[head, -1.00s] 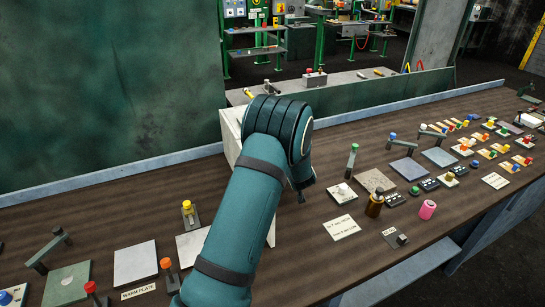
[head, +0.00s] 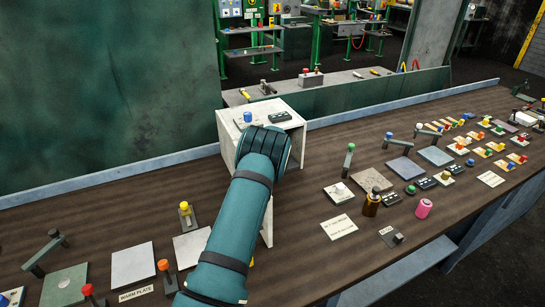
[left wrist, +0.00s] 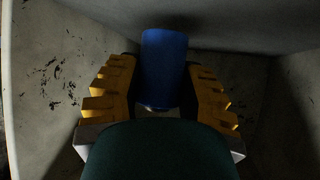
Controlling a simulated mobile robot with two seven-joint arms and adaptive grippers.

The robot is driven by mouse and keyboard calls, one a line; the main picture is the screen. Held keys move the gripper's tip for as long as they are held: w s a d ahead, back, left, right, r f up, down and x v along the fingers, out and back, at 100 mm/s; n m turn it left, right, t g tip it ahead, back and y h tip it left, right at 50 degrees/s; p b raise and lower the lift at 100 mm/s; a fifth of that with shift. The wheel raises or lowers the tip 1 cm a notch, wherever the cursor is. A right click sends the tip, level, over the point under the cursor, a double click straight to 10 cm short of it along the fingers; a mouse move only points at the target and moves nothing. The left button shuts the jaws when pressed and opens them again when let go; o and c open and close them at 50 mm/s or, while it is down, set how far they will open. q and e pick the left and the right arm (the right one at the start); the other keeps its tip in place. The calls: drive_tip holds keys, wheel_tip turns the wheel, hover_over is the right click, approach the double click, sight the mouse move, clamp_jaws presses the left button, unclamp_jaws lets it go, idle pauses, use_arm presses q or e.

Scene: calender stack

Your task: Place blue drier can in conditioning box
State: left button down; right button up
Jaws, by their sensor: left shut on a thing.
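The blue drier can (left wrist: 164,68) is between the yellow fingers of my left gripper (left wrist: 162,78) in the left wrist view. The gripper is shut on it. Pale, speckled walls of the conditioning box (left wrist: 40,85) surround both on the left, right and above. In the head view the box (head: 229,140) is a pale case on the bench, and my left arm reaches into its front. The gripper and can are hidden there by my arm and the box. I cannot tell whether the can touches the box floor. My right gripper is not in view.
A blue button (head: 247,117) and a dark panel (head: 279,117) are on the box top. A brown bottle (head: 371,204) and a pink can (head: 424,208) stand to the right. Plates and levers crowd the bench at both sides. A green wall (head: 105,80) rises behind the left part.

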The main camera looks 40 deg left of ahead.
use_arm(q)
drive_tip(key=shift+f, duration=0.9)
drive_tip(key=shift+r, duration=0.1)
drive_tip(key=c, duration=0.6)
unclamp_jaws()
drive_tip(key=shift+r, duration=0.1)
drive_tip(key=v, duration=1.2)
